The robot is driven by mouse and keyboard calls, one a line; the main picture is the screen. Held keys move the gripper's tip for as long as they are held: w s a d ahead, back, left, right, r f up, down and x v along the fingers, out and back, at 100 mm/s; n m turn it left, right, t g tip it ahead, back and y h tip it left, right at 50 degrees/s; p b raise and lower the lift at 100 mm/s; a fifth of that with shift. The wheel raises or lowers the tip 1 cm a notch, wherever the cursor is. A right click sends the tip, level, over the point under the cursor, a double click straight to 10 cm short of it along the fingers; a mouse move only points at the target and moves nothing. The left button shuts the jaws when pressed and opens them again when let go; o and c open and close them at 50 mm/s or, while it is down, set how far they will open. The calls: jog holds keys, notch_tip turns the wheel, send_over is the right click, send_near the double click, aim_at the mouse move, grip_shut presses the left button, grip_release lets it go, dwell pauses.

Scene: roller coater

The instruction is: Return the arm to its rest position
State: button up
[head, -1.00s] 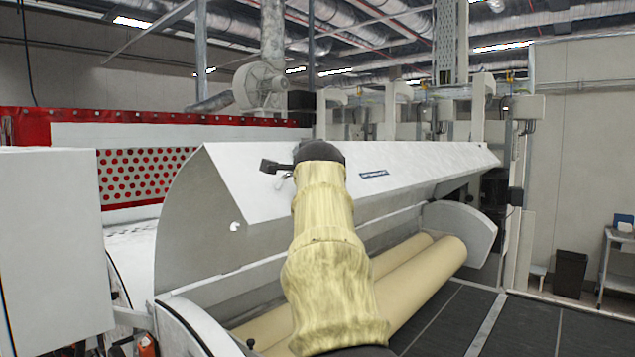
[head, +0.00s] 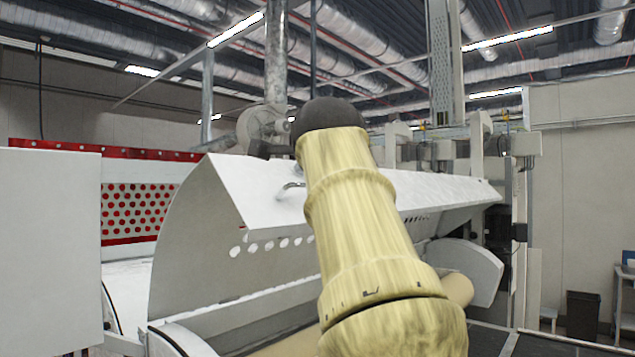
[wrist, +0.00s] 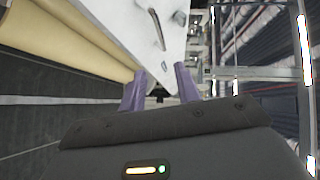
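My arm, in its yellow sleeve, rises through the middle of the head view with its dark end upright in front of the white machine hood (head: 232,195). My gripper is hidden in the head view. In the wrist view my gripper (wrist: 160,84) shows two purple fingers spread apart with nothing between them. The hood's white panel (wrist: 125,25) and its curved handle (wrist: 157,30) lie beyond the fingertips, and the handle (head: 290,187) also shows left of my arm in the head view. The fingers appear clear of the handle.
A tan roller (head: 457,289) shows under the hood, partly behind my arm. A white cabinet (head: 50,250) stands close on the left. A red perforated guard (head: 135,212) is behind it. A dark bin (head: 582,314) stands at the far right.

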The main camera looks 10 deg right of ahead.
dwell(0.4)
jog(key=w+d+f+n+g+b, duration=0.1)
jog(key=w+d+f+g, duration=0.2)
jog(key=f, duration=0.6)
jog(key=w+d+f+n+g+b, duration=0.1)
jog(key=w+d+f+n, duration=0.2)
jog(key=f, duration=0.7)
jog(key=s+d+f+n+g, duration=0.1)
jog(key=d+f+g, duration=0.1)
jog(key=f, duration=0.7)
jog(key=s+d+f+n+g, duration=0.1)
jog(key=d+f+n, duration=0.1)
jog(key=f, duration=0.7)
jog(key=s+f+n+g+b, duration=0.2)
jog(key=s+f+n, duration=0.3)
jog(key=s+f, duration=0.7)
jog(key=s+a+f+n+g+b, duration=0.1)
jog(key=s+f+n+g, duration=0.3)
jog(key=s+f, duration=0.8)
notch_tip(320, 180, down, 7)
jog(key=shift+s+f+n+g+y+b, duration=0.1)
jog(key=shift+s+n+g+y+b, duration=0.25)
jog(key=shift+s+n+g+y, duration=0.05)
